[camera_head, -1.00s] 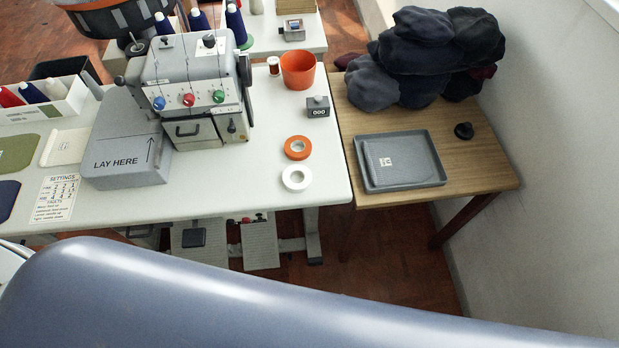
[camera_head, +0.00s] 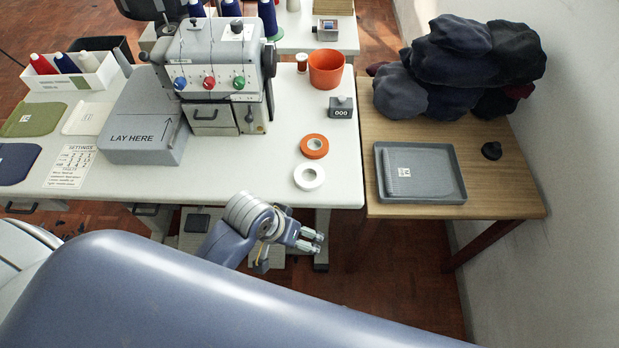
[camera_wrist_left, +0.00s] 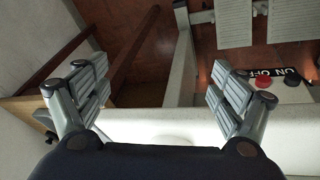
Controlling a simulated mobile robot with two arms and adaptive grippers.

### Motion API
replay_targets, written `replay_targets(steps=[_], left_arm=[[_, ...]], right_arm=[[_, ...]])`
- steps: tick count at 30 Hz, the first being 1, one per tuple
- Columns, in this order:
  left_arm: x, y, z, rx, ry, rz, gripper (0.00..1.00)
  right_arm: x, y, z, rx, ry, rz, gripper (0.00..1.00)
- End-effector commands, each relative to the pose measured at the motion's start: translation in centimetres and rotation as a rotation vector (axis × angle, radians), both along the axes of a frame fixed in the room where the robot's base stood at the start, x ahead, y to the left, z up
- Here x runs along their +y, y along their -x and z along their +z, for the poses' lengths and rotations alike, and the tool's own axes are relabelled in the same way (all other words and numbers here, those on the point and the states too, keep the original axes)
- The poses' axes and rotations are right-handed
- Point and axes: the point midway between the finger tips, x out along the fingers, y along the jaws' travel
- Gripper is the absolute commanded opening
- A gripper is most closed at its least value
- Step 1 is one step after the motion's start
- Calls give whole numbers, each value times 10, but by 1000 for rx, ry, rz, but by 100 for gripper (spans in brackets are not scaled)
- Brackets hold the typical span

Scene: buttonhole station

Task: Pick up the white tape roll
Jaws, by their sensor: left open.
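The white tape roll (camera_head: 309,176) lies flat on the white table near its front right corner, just in front of an orange tape roll (camera_head: 314,146). My left gripper (camera_head: 316,241) is in front of the table's front edge, below and slightly right of the white roll in the head view, and apart from it. In the left wrist view its two fingers (camera_wrist_left: 160,95) are spread wide with nothing between them. The white roll cannot be made out clearly in the wrist view. My right gripper is not in view.
A buttonhole machine (camera_head: 212,60) stands left of the rolls. Behind them are a counter box (camera_head: 340,108) and an orange cup (camera_head: 326,69). A wooden table (camera_head: 480,128) with a grey tray (camera_head: 421,196) stands to the right. Pedals are below the white table.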

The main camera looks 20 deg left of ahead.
Motion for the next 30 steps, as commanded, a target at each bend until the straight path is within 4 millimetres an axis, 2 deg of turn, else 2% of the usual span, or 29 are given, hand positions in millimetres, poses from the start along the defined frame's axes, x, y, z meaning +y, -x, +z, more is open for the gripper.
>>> replay_targets(steps=[3,6,10,14,20,24,30], left_arm=[[-24,-21,24,23,60,21,88],[-42,-35,38,61,97,46,88],[-56,-55,52,125,112,100,88],[-59,-77,63,196,96,185,88],[-42,-115,83,284,27,386,88],[-19,-141,102,320,-25,561,88],[5,-163,124,345,-65,745,88]], right_arm=[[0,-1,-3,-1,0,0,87],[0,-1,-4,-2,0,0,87],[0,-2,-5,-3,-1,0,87],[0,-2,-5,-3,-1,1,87],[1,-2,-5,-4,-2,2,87],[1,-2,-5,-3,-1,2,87],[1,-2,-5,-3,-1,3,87]])
